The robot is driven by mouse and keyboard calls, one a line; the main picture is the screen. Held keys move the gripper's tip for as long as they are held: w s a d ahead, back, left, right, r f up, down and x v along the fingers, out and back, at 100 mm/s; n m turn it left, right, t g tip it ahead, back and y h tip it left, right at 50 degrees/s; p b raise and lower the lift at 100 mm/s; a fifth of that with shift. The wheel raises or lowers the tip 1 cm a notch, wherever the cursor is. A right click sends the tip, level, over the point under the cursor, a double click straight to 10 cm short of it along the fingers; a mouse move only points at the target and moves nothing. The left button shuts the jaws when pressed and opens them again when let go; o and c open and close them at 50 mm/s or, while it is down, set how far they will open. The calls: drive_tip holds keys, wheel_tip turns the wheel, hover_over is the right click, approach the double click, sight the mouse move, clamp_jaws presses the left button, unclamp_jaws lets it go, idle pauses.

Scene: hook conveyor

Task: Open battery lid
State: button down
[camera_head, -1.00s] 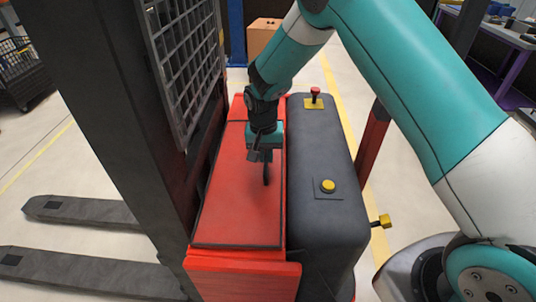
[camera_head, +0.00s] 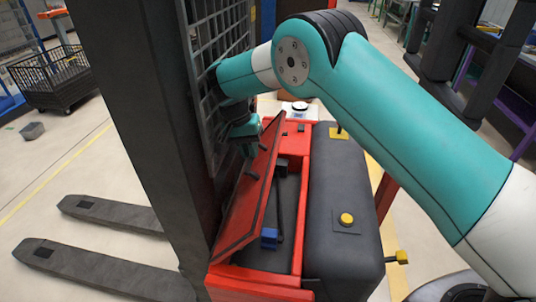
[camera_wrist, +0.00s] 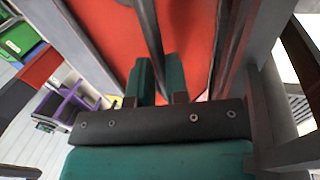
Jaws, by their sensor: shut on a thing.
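My gripper (camera_wrist: 160,62) is shut on the lid's dark handle (camera_wrist: 149,25), a bar running between the fingers.
The forklift's dark mast (camera_head: 140,120) and mesh guard (camera_head: 215,60) stand close on the lid's left. A black cover (camera_head: 340,205) with a yellow button (camera_head: 346,219) lies right of the compartment. The forks (camera_head: 100,265) extend left over open floor.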

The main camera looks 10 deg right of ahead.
drive_tip(key=shift+w+a+f+p, duration=0.2)
drive_tip(key=shift+a+f+p, duration=0.1)
drive_tip(key=shift+a, duration=0.4)
drive_tip(key=shift+w+a+f+p, duration=0.2)
drive_tip(key=shift+a+p, duration=0.15)
drive_tip(key=shift+a, duration=0.4)
drive_tip(key=shift+w+a+f+p, duration=0.2)
drive_tip(key=shift+a+p, duration=0.1)
drive_tip(key=shift+a, duration=0.4)
drive_tip(key=c, duration=1.2)
unclamp_jaws()
drive_tip(key=shift+w, duration=0.1)
drive_tip(key=shift+o, duration=0.2)
drive_tip(key=p+v, duration=0.9)
drive_tip(key=p, duration=0.1)
drive_tip(key=shift+p, duration=0.4)
drive_tip(key=shift+w+d+r, duration=0.1)
drive_tip(key=shift+w+r, duration=0.05)
